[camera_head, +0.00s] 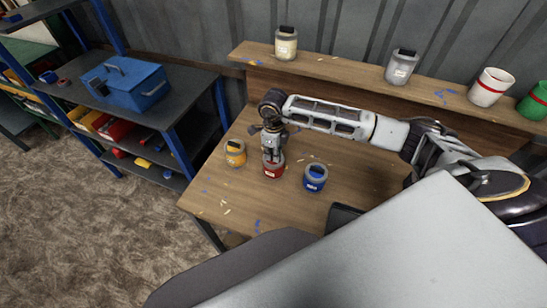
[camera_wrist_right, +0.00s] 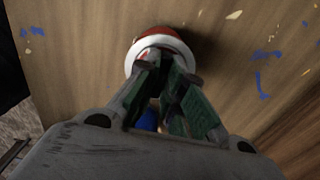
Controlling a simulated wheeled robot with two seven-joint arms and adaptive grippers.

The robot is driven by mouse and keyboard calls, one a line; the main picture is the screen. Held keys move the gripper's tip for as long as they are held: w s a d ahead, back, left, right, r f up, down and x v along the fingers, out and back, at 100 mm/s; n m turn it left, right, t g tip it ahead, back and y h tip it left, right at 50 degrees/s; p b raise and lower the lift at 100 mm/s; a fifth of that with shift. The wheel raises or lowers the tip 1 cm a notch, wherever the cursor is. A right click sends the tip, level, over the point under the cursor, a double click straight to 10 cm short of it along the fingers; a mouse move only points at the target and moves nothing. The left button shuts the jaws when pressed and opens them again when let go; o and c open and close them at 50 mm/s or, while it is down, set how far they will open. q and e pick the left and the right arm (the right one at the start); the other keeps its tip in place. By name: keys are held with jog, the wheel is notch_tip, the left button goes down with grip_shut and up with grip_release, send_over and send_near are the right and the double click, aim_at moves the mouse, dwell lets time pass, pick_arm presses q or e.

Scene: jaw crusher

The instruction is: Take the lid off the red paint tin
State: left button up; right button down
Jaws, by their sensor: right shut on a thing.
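The red paint tin (camera_head: 273,171) stands upright on the wooden bench, between the yellow tin and the blue tin. My right gripper (camera_head: 271,153) points down on its top and is shut on the lid. In the right wrist view the red tin (camera_wrist_right: 178,36) shows beyond the fingertips (camera_wrist_right: 162,62), with a pale rim around its top. The fingers hide most of the lid, and I cannot see a gap between lid and tin. My left gripper is not in view.
The yellow tin (camera_head: 235,153) and the blue tin (camera_head: 315,178) stand close on either side. A raised shelf (camera_head: 340,69) behind holds several tins. A blue toolbox (camera_head: 127,83) is on the rack at left. The bench front-left (camera_head: 222,200) is mostly clear, with paint flecks.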

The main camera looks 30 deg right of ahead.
jog(key=shift+r, duration=0.15)
notch_tip(320, 180, up, 10)
jog(key=b, duration=0.1)
jog(key=shift+b, duration=0.35)
jog(key=shift+f, duration=0.2)
dwell(0.7)
